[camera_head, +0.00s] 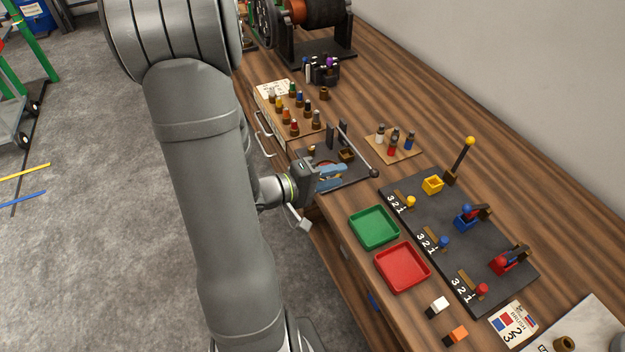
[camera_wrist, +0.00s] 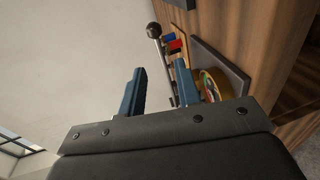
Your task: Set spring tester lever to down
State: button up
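The spring tester has a dark base plate (camera_head: 352,180) on the bench, with a dial mostly hidden behind my fingers in the head view. Its lever (camera_head: 357,148) is a thin metal rod with a dark ball at its end, slanting down to the right. In the wrist view the lever's ball (camera_wrist: 153,30) stands beyond the fingers, and the rod runs down into the gap between them. The yellow-rimmed dial (camera_wrist: 222,75) is partly behind the right finger. My gripper (camera_head: 331,176) has blue fingers, spread apart and empty, over the tester's near side. It also shows in the wrist view (camera_wrist: 172,90).
A wooden rack (camera_head: 284,124) of coloured pegs stands behind the tester, and a small peg board (camera_head: 382,154) lies to its right. Green (camera_head: 374,228) and red (camera_head: 403,267) trays and a black lever panel (camera_head: 430,205) are nearer. The bench edge runs beneath my wrist.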

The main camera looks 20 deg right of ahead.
aim_at(355, 149)
jog(key=shift+a+r, duration=0.25)
jog(key=shift+a, duration=1.05)
jog(key=shift+a+r, duration=0.25)
jog(key=shift+a, duration=1)
jog(key=d+f, duration=0.1)
jog(key=d, duration=0.4)
jog(key=d+f, duration=0.1)
jog(key=d, duration=0.4)
jog(key=d+f, duration=0.1)
jog(key=d, duration=0.5)
jog(key=shift+w, duration=0.25)
jog(key=shift+a+r, duration=0.1)
jog(key=shift+a, duration=0.45)
jog(key=a+r, duration=0.3)
jog(key=a, duration=1.1)
jog(key=d+f, duration=0.1)
jog(key=d, duration=0.4)
jog(key=d+f, duration=0.1)
jog(key=d, duration=0.4)
jog(key=d+f, duration=0.1)
jog(key=d, duration=0.5)
jog(key=shift+f, duration=0.25)
jog(key=shift+d+r, duration=0.15)
jog(key=shift+d, duration=0.05)
jog(key=shift+a+r+n, duration=0.1)
jog(key=shift+r+n, duration=0.3)
jog(key=shift+r, duration=0.15)
